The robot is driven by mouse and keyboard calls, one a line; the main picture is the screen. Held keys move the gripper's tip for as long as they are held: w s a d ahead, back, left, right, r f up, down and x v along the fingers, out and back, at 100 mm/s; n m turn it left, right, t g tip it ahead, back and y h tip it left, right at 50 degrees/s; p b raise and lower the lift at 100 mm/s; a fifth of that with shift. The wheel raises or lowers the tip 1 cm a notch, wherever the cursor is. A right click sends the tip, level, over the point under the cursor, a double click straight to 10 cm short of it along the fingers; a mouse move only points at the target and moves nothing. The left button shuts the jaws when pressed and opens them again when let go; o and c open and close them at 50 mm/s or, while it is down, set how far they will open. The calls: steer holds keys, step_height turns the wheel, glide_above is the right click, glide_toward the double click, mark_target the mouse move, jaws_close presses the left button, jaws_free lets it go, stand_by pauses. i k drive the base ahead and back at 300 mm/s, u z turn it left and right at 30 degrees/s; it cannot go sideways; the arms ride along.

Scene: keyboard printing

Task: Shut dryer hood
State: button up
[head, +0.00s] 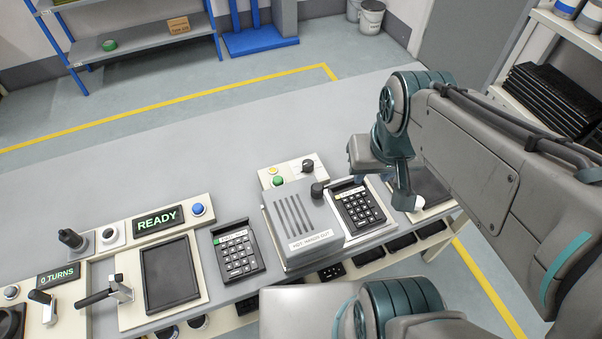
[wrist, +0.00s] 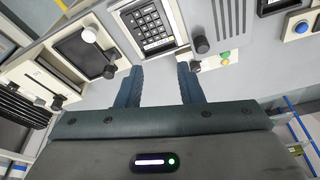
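The dryer hood (head: 302,228) is a grey ribbed box with a hand-warning label on its front edge and a dark round knob (head: 318,190) at its right side. It sits left of a dark keypad (head: 360,206), which lies uncovered on the cream base. My gripper (head: 382,186) is above the bench, at the keypad's back right, apart from the knob. In the wrist view my gripper (wrist: 160,78) shows two spread fingers with nothing between them. The keypad (wrist: 152,28) lies beyond the fingertips, and the hood (wrist: 228,18) with its knob (wrist: 202,45) is to the right.
A cream panel (head: 292,168) with yellow and green buttons and a dark dial stands behind the hood. A second keypad (head: 238,250) lies left of it. The bench behind is clear.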

mark_target(305, 224)
steer(key=k, duration=1)
steer(key=u, duration=0.8)
steer(key=i, duration=0.65)
steer(key=z, duration=1.25)
